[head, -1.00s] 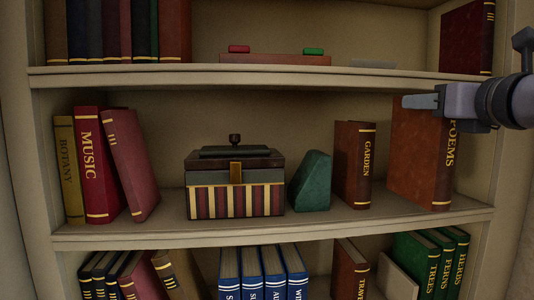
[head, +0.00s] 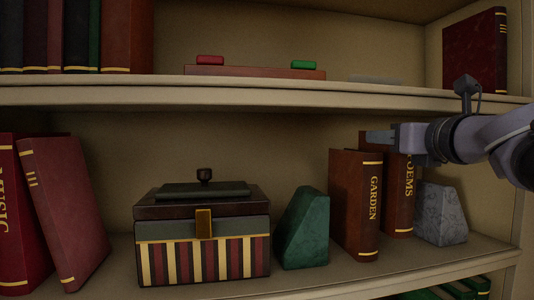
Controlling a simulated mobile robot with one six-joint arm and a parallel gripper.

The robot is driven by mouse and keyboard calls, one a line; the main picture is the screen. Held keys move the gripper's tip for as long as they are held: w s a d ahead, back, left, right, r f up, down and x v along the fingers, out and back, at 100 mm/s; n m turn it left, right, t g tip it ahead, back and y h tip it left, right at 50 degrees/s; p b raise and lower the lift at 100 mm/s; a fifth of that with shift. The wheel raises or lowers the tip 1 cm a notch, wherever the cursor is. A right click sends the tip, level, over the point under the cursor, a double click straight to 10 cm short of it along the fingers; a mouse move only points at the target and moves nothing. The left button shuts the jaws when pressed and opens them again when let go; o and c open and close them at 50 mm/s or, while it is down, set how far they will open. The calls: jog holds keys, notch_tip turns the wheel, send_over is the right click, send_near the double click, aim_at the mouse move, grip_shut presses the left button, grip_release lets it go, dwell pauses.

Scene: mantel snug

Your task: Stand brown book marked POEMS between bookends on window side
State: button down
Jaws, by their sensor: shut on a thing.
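The brown book marked POEMS (head: 400,205) is upright on the middle shelf, its base at or very near the board. It is right of the brown GARDEN book (head: 368,225), which hides part of it. A green wedge bookend (head: 303,232) stands left of GARDEN, and a grey marbled bookend (head: 440,213) stands right of POEMS. My gripper (head: 380,137) comes in from the right and is shut on the top of POEMS. The far finger is hidden.
A striped lidded box (head: 203,240) stands left of the green bookend. A pink-red book (head: 62,210) leans beside the red MUSIC book (head: 12,220) at far left. The upper shelf edge (head: 250,92) runs just above my gripper. A dark red book (head: 475,52) stands above right.

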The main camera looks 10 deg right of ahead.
aim_at(387, 155)
jog(key=shift+w+f+b, duration=0.3)
jog(key=shift+f+b, duration=0.05)
jog(key=shift+f, duration=0.15)
jog(key=shift+w+f+b, duration=0.25)
jog(key=shift+f+b, duration=0.05)
jog(key=shift+f, duration=0.2)
jog(key=shift+s+f+b, duration=0.55)
jog(key=shift+f+b, duration=0.2)
jog(key=shift+b, duration=0.2)
jog(key=shift+w+f, duration=0.1)
jog(key=shift+w, duration=0.3)
jog(key=c, duration=1.4)
grip_release()
jog(key=shift+f, duration=0.1)
jog(key=o, duration=0.5)
jog(key=shift+s, duration=0.25)
jog(key=shift+w, duration=0.1)
